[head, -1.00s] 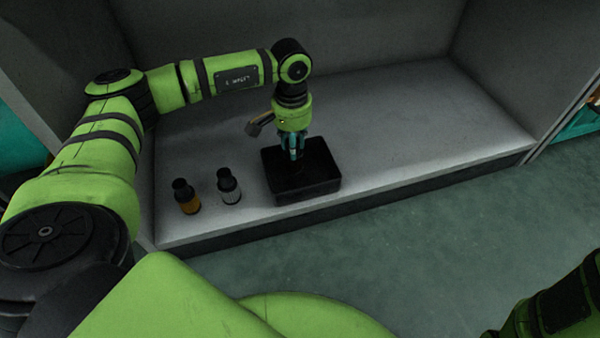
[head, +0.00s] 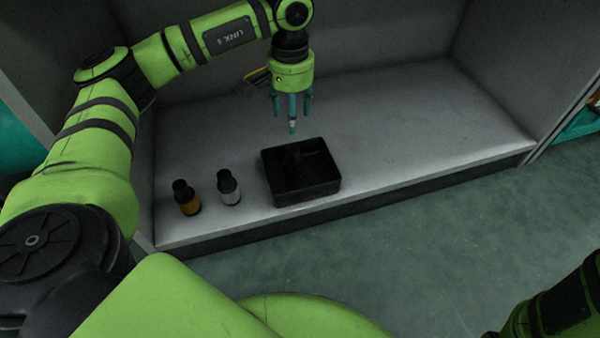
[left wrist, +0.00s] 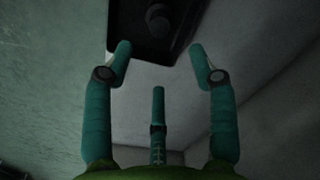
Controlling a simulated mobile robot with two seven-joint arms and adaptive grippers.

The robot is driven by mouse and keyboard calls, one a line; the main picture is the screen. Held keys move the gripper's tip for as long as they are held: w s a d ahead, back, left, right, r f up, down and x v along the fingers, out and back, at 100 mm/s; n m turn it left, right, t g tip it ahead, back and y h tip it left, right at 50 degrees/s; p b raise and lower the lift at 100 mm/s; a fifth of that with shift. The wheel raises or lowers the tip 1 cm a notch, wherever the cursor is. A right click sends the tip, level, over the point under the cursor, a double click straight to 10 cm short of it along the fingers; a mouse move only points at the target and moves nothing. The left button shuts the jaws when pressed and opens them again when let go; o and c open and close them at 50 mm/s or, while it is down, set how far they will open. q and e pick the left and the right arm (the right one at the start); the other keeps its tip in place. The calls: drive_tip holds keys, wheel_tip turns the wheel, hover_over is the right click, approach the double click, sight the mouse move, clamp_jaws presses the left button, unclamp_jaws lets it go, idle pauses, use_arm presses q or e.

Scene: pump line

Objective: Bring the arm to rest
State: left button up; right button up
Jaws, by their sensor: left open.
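My left gripper (head: 292,112) hangs above the shelf, just behind and above a black tray (head: 318,190). Its teal fingers are spread and nothing is between them; they also show spread in the left wrist view (left wrist: 160,70). The tray stands on the grey shelf near its front edge. A dark object (head: 294,158) is inside the tray, hard to make out; in the left wrist view a dark round-topped thing (left wrist: 158,20) shows in the tray. My right gripper is not in view; only part of that arm shows at the lower right.
Two dark-capped bottles, one with an orange band (head: 187,198) and one with a pale band (head: 228,187), stand left of the tray. The shelf (head: 430,130) is bare to the right. Walls enclose it at the back and sides.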

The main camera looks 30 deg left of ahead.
use_arm(q)
wheel_tip(320, 180, up, 2)
drive_tip(key=shift+r, duration=0.1)
idle(0.4)
